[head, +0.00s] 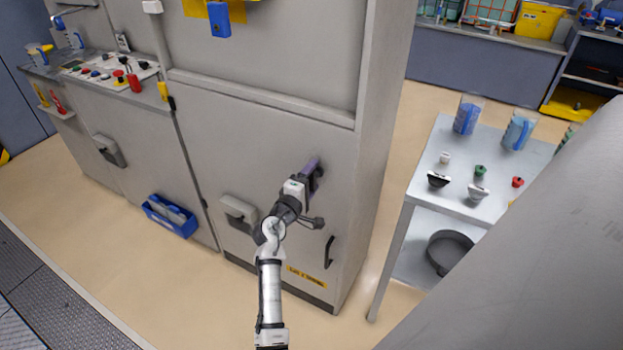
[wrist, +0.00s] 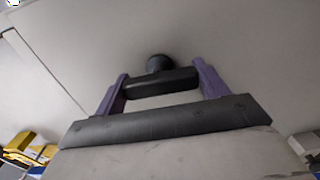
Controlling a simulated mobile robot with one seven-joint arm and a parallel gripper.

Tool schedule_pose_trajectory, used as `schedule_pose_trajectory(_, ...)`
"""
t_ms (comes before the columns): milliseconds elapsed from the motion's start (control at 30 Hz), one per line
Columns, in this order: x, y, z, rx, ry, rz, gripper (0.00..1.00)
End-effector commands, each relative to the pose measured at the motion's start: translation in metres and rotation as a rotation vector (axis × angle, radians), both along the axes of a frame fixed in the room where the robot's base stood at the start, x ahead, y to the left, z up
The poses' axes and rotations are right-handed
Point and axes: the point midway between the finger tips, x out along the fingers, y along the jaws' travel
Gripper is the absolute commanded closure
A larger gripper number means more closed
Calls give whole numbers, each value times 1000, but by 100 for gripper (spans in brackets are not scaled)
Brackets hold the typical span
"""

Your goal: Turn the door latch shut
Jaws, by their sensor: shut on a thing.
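The door latch (wrist: 152,84) is a black bar on a round black hub, set on the grey cabinet door (head: 265,150). In the wrist view the bar lies nearly level across the picture. My gripper (head: 312,168) has purple fingers and reaches the latch near the door's right side. In the wrist view my gripper (wrist: 158,86) is shut on the latch, one finger at each end of the bar. In the head view my gripper and wrist hide most of the latch.
A black door handle (head: 329,252) sits below the latch.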

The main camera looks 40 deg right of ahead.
Motion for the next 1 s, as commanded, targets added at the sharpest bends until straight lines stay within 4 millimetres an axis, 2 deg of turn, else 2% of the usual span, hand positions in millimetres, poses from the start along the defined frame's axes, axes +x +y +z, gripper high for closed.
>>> schedule_pose_trajectory(267,0,0,0,-4,6,0,50)
schedule_pose_trajectory(300,0,0,0,-4,6,0,22)
schedule_pose_trajectory(433,0,0,0,-3,5,0,5)
schedule_pose_trajectory(767,-1,3,-1,-2,2,0,5)
schedule_pose_trajectory(867,-4,12,-2,-3,2,2,5)
schedule_pose_trajectory(1000,-14,37,-4,-2,2,4,5)
